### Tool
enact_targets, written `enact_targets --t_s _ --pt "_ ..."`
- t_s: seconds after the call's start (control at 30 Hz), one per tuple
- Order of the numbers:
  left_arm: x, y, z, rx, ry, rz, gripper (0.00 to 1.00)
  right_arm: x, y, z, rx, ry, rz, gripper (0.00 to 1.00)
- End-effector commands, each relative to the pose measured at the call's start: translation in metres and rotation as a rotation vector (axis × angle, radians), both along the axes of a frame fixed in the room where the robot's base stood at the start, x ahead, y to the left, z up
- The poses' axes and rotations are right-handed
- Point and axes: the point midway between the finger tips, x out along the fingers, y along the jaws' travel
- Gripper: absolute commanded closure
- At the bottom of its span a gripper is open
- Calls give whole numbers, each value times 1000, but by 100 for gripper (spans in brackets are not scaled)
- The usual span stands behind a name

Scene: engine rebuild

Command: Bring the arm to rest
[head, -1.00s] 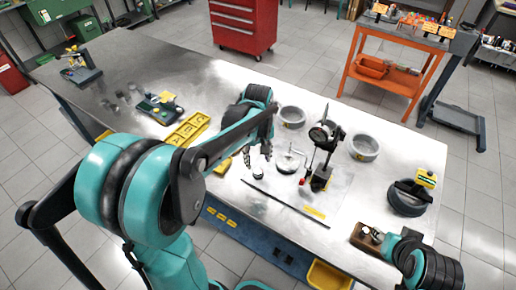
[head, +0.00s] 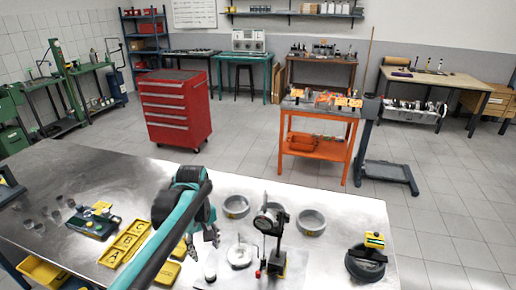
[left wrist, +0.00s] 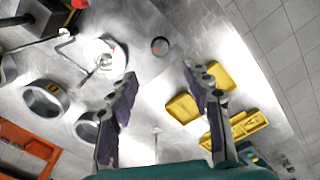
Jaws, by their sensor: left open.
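My left gripper (head: 204,240) hangs over the steel workbench (head: 335,205), its arm coming in from the lower left. In the left wrist view its two fingers (left wrist: 165,105) are spread apart with nothing between them. My right gripper is not in view.
A dial gauge stand (head: 270,225), two grey rings (head: 236,206) (head: 311,222) and a black ring tool (head: 366,262) stand on the bench. A yellow lettered tray (head: 125,243) lies left. Beyond are a red drawer cabinet (head: 175,108) and an orange cart (head: 318,145).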

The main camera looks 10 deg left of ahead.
Motion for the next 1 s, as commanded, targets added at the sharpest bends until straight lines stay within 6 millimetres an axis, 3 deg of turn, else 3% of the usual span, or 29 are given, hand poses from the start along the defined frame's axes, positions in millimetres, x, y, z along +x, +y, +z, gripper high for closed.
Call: enact_targets --t_s 0.17,0.33,0.6,0.8,1.0 --pt "-24 -10 4 15 -87 -125 50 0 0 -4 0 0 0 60" --pt "-62 -27 3 66 -254 -363 50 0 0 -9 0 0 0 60" --pt "-111 -46 -19 197 -489 -704 50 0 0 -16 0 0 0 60" --pt "-124 -51 -30 261 -566 -820 50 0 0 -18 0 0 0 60" --pt "-125 -52 -31 271 -577 -837 50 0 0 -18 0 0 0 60"
